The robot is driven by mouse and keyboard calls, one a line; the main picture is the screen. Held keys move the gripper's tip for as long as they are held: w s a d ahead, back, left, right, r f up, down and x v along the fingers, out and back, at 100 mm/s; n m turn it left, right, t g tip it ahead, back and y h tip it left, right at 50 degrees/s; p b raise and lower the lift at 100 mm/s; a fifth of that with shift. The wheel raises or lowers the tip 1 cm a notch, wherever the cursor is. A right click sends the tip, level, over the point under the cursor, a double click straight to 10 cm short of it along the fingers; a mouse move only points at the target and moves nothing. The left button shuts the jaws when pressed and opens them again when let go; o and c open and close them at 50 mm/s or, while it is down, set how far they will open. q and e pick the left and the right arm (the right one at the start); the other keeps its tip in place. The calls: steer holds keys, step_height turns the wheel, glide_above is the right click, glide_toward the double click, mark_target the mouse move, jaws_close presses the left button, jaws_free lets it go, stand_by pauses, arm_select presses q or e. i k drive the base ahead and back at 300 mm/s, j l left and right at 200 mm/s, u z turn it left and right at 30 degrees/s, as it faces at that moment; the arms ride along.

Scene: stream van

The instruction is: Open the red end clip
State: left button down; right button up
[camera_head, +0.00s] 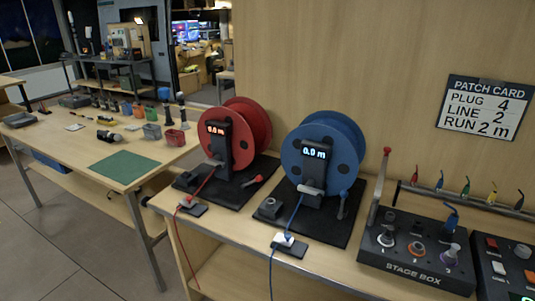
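The red reel (252,130) stands on a black base on the wooden bench, its display reading 0.0 m. Its red cable runs down to a small light-coloured clip (186,202) on a dark pad (199,211) near the bench's front edge. I take this as the red end clip. It is too small to tell whether it is open or shut. The red cable hangs over the front edge below it. Neither of my grippers is in view.
The blue reel (351,146) stands to the right, with its own white clip (284,239) at the front edge. A stage box (420,248) with a raised lever (378,188) is further right. A second table (60,134) with small items is at left.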

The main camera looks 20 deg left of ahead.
mark_target(187, 202)
steer(key=u, duration=1.25)
steer(key=i+j+z, duration=0.3)
steer(key=i+j, duration=0.2)
steer(key=i+j+z, duration=0.3)
steer(key=i+j, duration=0.15)
steer(key=j, duration=0.1)
